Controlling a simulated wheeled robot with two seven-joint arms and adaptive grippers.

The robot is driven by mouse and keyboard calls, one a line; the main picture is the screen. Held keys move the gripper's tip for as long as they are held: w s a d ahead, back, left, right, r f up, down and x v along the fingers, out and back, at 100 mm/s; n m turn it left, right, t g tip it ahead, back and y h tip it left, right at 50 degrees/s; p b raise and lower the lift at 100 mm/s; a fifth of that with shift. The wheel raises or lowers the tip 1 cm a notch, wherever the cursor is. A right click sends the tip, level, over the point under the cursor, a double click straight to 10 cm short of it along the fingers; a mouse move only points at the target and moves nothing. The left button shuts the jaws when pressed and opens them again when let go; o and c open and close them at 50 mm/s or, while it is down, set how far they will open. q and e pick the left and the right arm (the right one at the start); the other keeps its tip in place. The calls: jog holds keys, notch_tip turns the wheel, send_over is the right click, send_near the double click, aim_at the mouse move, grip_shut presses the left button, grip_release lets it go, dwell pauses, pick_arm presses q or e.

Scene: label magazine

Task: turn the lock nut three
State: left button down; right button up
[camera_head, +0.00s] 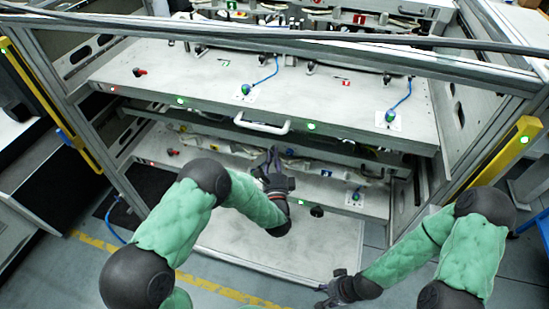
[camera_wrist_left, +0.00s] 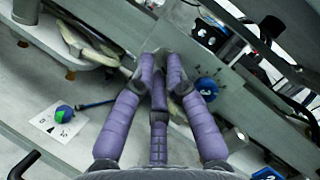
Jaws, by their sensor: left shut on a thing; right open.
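My left gripper (camera_head: 273,160) reaches to the lower drawer, near its back, just below the white handle of the drawer above. In the left wrist view its purple fingers (camera_wrist_left: 160,68) are closed together on a small part that they mostly hide. I cannot tell from the picture whether that part is lock nut three. A blue round part (camera_wrist_left: 208,88) sits right beside the fingers. My right gripper (camera_head: 332,288) is open and empty, low in front of the drawers and apart from them.
The upper drawer (camera_head: 150,75) overhangs the lower one, with its white handle (camera_head: 262,125) close above my left gripper. A blue-green dial on a white card (camera_wrist_left: 63,114) lies left of the fingers.

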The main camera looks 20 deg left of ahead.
pick_arm(q)
jog(key=shift+a, duration=0.15)
jog(key=c, duration=1.2)
grip_release()
jog(key=shift+a, duration=0.15)
jog(key=shift+c, duration=0.2)
jog(key=shift+d, duration=0.2)
jog(key=v, duration=1.2)
jog(key=shift+a+f, duration=0.1)
